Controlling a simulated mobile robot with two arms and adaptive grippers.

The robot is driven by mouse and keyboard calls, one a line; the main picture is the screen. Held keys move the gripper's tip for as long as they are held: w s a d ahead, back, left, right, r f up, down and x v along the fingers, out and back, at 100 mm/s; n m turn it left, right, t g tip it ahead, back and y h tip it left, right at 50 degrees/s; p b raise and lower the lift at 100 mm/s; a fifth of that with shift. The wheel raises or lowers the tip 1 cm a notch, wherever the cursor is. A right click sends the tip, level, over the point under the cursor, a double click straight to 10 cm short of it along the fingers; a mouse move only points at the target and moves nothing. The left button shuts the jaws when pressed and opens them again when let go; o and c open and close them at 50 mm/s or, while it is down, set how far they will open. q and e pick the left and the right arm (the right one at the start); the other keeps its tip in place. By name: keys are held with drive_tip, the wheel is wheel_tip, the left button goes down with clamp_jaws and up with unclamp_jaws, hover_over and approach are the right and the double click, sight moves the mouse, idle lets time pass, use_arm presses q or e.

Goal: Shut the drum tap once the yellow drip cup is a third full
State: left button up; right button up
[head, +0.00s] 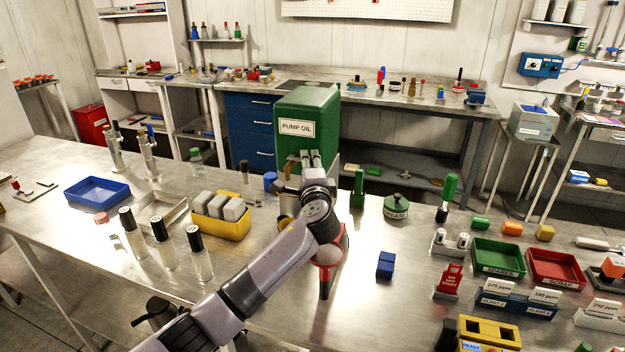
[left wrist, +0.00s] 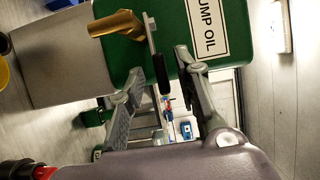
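The green drum (head: 296,107) labelled PUMP OIL stands at the back of the bench. In the left wrist view, its brass tap (left wrist: 117,24) projects from the drum, with a lever ending in a black grip (left wrist: 157,72). My left gripper (head: 311,155) is at the drum's front in the head view. The left wrist view shows its fingers (left wrist: 157,100) apart, one on either side of the black grip; I cannot tell whether they touch it. A yellow edge (left wrist: 3,75) at that view's left border may be the drip cup; its fill level is hidden. My right gripper is not in view.
A yellow bin of grey blocks (head: 228,226) and several black-capped bottles stand left of my arm. A red object (head: 329,270) lies partly behind my forearm. A blue block (head: 386,265) and a green GREASE pot (head: 397,206) are to the right. The front centre-right bench is mostly clear.

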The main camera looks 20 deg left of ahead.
use_arm(q)
drive_tip(key=v, duration=0.9)
